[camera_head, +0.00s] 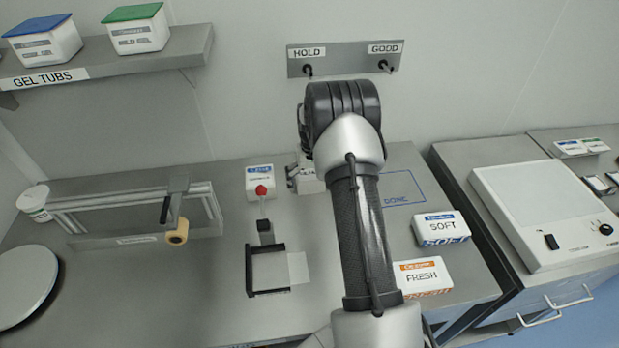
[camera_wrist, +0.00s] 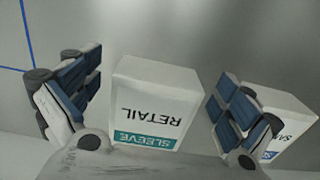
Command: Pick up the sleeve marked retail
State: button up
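The retail sleeve (camera_wrist: 158,97) is a white box with a teal band reading SLEEVE and the word RETAIL, upside down in the wrist view. My gripper (camera_wrist: 152,88) is open, with one finger pad on the left of the sleeve and one on the right. Gaps show between the box and both pads, the right one narrower. I cannot tell the exact height of the fingers over the box.
Another white box (camera_wrist: 286,122) with a blue label starting "SA" stands just outside the right finger. In the head view, the SOFT box (camera_head: 441,228) and FRESH box (camera_head: 422,276) lie right of my arm. A black frame (camera_head: 267,270) and red-knobbed device (camera_head: 261,190) lie left.

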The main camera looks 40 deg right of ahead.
jog(key=c, duration=1)
jog(key=shift+c, duration=0.2)
jog(key=shift+r, duration=0.1)
notch_tip(320, 180, up, 20)
jog(key=p, duration=0.3)
jog(key=shift+p, duration=0.4)
